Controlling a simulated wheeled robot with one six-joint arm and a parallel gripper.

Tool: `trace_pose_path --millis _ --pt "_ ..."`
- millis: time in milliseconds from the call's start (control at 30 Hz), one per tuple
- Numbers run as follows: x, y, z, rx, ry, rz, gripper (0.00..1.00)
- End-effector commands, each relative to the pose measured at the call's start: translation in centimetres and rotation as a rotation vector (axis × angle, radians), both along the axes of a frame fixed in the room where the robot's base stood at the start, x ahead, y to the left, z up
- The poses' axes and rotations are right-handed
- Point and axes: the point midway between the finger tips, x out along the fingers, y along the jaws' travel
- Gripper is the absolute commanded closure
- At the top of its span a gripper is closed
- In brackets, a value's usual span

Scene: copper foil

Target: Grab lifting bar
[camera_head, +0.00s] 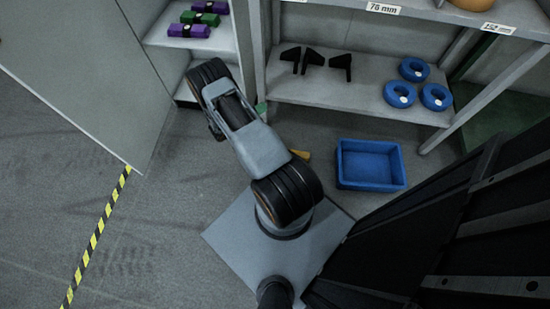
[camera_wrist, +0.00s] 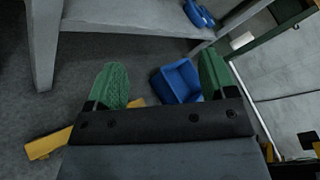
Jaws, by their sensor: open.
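A yellow bar (camera_wrist: 50,144), likely the lifting bar, lies on the floor in the lower left of the wrist view. Part of it is hidden behind my left green finger and the dark gripper mount; a small yellow end shows between the fingers. In the head view, only a short yellow piece (camera_head: 301,155) shows beside my arm, left of the blue bin; my arm hides the rest. My gripper (camera_wrist: 162,57) is open, with its two green fingers wide apart and nothing between them in contact. In the head view my arm mostly hides it.
A blue bin (camera_head: 370,181) stands on the floor right of the yellow piece. A grey shelf (camera_head: 340,92) behind holds black brackets (camera_head: 316,59) and blue rings (camera_head: 414,69). Another shelf at left holds purple and green items (camera_head: 189,30). Open floor lies at left, with a striped line (camera_head: 94,239).

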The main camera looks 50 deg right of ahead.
Motion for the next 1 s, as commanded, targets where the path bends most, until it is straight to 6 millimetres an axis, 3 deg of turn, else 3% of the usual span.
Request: trace_pose_path --millis 33,100,200,300,400,600,1000 --pt "-0.9 -0.3 -5.9 -0.017 0.109 0.058 0.22" --pt "-1.7 -0.4 -10.8 -0.042 0.237 0.142 0.22" --pt "-3.1 -0.1 -17.0 -0.073 0.393 0.248 0.22" --pt "-4.7 0.5 -21.8 -0.097 0.511 0.335 0.22" --pt "-6.0 1.2 -25.3 -0.114 0.596 0.401 0.22" --pt "-7.6 2.0 -29.3 -0.135 0.678 0.472 0.22" --pt "-8.2 1.6 -36.9 -0.131 0.692 0.469 0.22"
